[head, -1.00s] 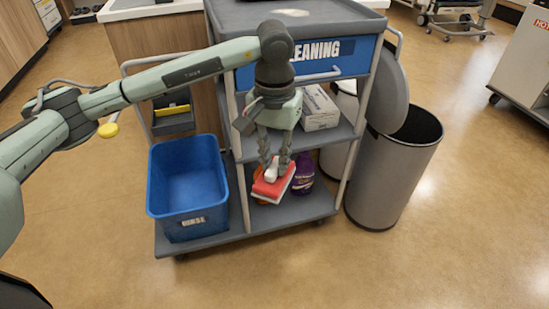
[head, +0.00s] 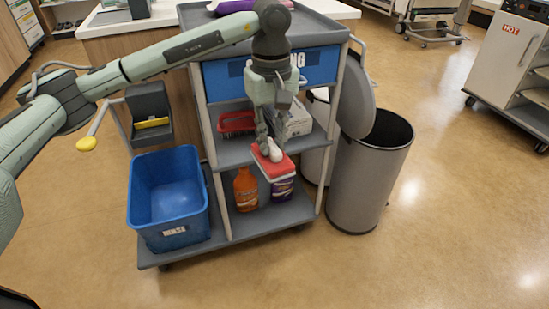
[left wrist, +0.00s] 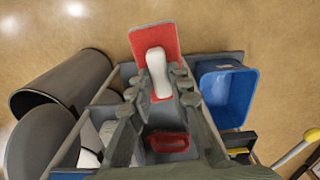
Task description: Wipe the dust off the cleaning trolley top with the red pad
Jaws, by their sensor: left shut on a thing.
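My left gripper (head: 268,143) points down in front of the trolley's middle shelf. It is shut on the white handle of the red pad (head: 274,168), which hangs tilted in the air with a pale layer beneath. In the left wrist view the red pad (left wrist: 153,38) and its white handle lie between the fingertips (left wrist: 158,80). The grey cleaning trolley top (head: 318,27) is above and behind the gripper, partly covered by my arm. No dust can be made out on its visible part now. My right gripper is out of view.
A blue bucket (head: 168,200) stands on the trolley's base at left. Orange (head: 246,190) and purple (head: 282,190) bottles stand on the lower shelf. A red basket (head: 235,122) and a box (head: 298,122) are on the middle shelf. A grey bin (head: 368,180) stands right.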

